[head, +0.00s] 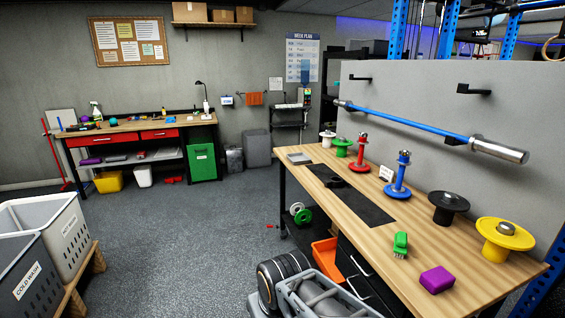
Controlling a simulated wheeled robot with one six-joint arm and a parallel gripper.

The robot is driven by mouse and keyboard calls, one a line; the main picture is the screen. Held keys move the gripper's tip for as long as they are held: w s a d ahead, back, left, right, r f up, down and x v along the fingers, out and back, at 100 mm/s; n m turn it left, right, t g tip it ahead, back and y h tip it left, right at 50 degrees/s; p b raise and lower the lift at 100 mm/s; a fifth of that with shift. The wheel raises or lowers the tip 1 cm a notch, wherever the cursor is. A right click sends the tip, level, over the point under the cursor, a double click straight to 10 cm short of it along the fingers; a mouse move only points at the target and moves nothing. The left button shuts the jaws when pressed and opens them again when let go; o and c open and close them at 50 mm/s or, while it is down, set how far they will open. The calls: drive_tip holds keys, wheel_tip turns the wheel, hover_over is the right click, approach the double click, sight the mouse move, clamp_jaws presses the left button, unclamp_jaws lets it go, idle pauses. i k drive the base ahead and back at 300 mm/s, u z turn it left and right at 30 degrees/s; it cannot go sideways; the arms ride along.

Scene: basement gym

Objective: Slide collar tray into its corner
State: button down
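A small grey tray (299,158), which looks like the collar tray, lies near the far left corner of the wooden workbench (455,270). It sits close to the bench's left edge, and what it holds is too small to tell. A dark object (335,181) lies near the black mat (365,207), to the right of and nearer than the tray. I cannot make out my gripper in the head view.
Along the bench's wall side stand several weight-plate posts, including red (360,181), blue (398,188), black (449,205) and yellow (504,240). A green brush (401,244) and a purple block (437,280) lie nearer. Open floor (190,235) is left of the bench.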

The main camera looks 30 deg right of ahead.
sight(299, 158)
drive_tip(key=u, duration=0.3)
drive_tip(key=i, duration=1.85)
drive_tip(key=z, duration=0.35)
drive_tip(key=i, duration=1.45)
drive_tip(key=z, duration=1.6)
drive_tip(key=i, duration=0.85)
drive_tip(key=z, duration=0.7)
